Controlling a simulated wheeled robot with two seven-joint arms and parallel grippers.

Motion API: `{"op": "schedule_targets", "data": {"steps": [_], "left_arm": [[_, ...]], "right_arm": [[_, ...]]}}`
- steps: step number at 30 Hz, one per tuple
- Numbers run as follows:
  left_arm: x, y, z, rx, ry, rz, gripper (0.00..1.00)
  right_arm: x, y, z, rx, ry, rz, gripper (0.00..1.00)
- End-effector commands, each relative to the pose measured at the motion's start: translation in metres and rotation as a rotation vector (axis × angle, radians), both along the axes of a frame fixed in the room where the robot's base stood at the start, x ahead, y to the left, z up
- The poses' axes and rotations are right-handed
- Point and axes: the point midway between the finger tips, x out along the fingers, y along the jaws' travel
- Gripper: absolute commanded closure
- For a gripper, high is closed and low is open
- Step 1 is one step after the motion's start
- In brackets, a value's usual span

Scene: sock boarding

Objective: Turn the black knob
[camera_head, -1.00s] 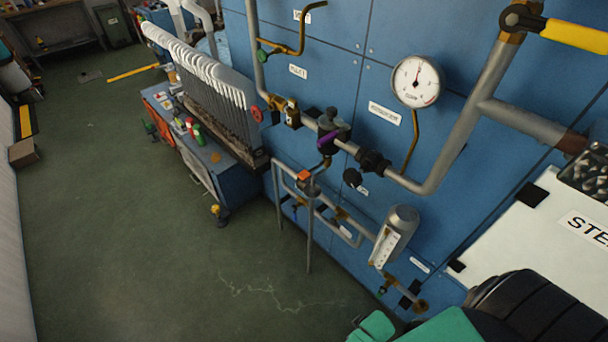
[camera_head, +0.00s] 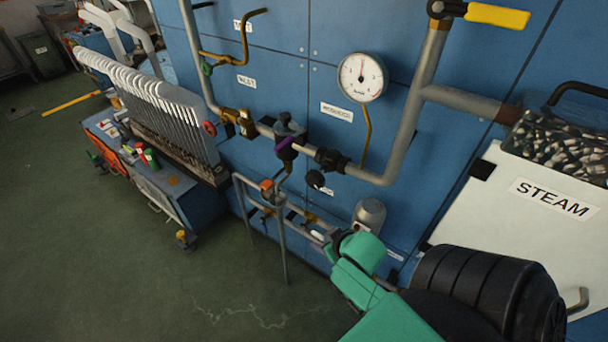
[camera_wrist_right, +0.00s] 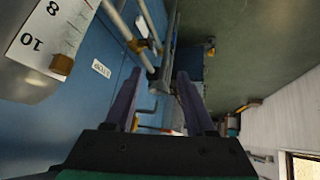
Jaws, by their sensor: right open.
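A round black knob (camera_head: 315,179) sits on the blue wall panel, just below the grey pipe. I cannot make out the black knob in that view. My left gripper is not in view.
A pressure gauge (camera_head: 362,77) and a yellow-handled valve (camera_head: 497,15) are on the wall. A white STEAM cover (camera_head: 500,222) is at right. The green floor (camera_head: 110,270) at left is clear.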

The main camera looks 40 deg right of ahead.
Motion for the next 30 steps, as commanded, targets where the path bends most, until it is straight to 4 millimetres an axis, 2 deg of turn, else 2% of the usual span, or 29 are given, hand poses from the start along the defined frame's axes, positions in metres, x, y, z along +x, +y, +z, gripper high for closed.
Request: {"op": "schedule_targets", "data": {"steps": [3,9,12,16,20,23,26,30], "left_arm": [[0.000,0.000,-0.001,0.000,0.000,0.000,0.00],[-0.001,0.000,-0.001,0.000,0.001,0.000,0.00],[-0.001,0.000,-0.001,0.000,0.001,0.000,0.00],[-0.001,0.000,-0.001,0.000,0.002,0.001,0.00],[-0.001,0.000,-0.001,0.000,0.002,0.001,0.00],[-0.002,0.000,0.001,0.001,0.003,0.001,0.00],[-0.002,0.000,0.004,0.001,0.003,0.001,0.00],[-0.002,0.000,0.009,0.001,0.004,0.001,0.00]], "right_arm": [[0.010,-0.029,0.025,-0.016,-0.181,-0.020,0.45],[0.016,-0.064,0.074,0.003,-0.502,0.046,0.45],[0.007,-0.072,0.104,0.055,-0.668,0.149,0.45],[-0.012,-0.069,0.138,0.148,-0.814,0.301,0.45],[-0.022,-0.065,0.152,0.197,-0.865,0.369,0.45],[-0.013,-0.061,0.155,0.203,-0.873,0.375,0.45],[0.006,-0.055,0.157,0.201,-0.875,0.375,0.45],[0.043,-0.044,0.157,0.200,-0.877,0.375,0.45]]}}
